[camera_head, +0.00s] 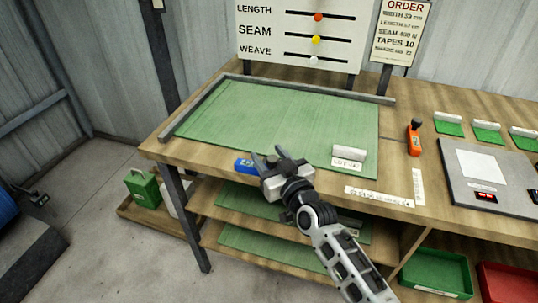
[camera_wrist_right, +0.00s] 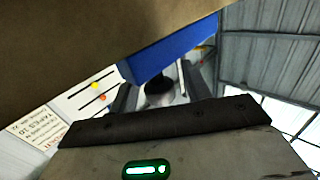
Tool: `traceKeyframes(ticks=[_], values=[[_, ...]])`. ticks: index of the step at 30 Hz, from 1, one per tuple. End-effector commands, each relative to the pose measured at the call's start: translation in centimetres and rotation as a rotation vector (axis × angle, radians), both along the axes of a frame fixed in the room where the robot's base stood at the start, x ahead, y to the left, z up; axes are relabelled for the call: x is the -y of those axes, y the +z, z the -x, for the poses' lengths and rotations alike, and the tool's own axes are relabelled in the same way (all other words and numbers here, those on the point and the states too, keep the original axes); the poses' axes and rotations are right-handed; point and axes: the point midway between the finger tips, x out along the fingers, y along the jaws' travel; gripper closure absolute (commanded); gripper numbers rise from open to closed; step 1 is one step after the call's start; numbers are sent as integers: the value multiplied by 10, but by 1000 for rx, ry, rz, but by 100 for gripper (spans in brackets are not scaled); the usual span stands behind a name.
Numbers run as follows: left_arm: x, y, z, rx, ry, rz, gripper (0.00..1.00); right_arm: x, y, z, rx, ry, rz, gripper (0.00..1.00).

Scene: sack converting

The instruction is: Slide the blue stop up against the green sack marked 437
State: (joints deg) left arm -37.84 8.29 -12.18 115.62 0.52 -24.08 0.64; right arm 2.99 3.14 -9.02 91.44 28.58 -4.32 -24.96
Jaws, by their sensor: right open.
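The blue stop (camera_head: 244,168) is a small blue block at the front edge of the wooden table, by the near edge of a large flat green sheet (camera_head: 270,115). I can read no 437 on that sheet or anywhere else. My right gripper (camera_head: 264,157) is open at the table's front edge, its fingers right beside the stop. In the right wrist view the blue stop (camera_wrist_right: 172,45) shows large beyond the two dark fingers (camera_wrist_right: 157,88). I cannot tell whether the fingers touch it. My left gripper is not in view.
A grey rail (camera_head: 195,105) borders the sheet's left and back sides. A white block with a lot label (camera_head: 347,162) stands at its front right. Shelves are below.

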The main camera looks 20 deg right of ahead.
Motion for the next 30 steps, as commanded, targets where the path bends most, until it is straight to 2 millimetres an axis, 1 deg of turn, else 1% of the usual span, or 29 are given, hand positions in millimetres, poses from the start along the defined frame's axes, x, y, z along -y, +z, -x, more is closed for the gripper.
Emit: traceKeyframes(ticks=[3,11,12,14,15,16,20,25,30], values=[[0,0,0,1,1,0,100,-1,0,-5,0,0,0,52],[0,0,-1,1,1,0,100,-1,0,-6,0,0,0,52],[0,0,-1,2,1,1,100,-1,0,-6,0,0,0,63],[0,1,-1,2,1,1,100,-1,0,-5,0,0,0,80],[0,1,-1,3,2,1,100,-1,0,-5,0,0,0,91],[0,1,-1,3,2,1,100,-1,0,-5,0,0,0,99],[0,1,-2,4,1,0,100,-1,0,-6,0,0,1,100],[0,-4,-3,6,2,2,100,10,-1,-21,2,0,4,100],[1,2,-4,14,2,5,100,11,0,-23,1,0,0,100]])
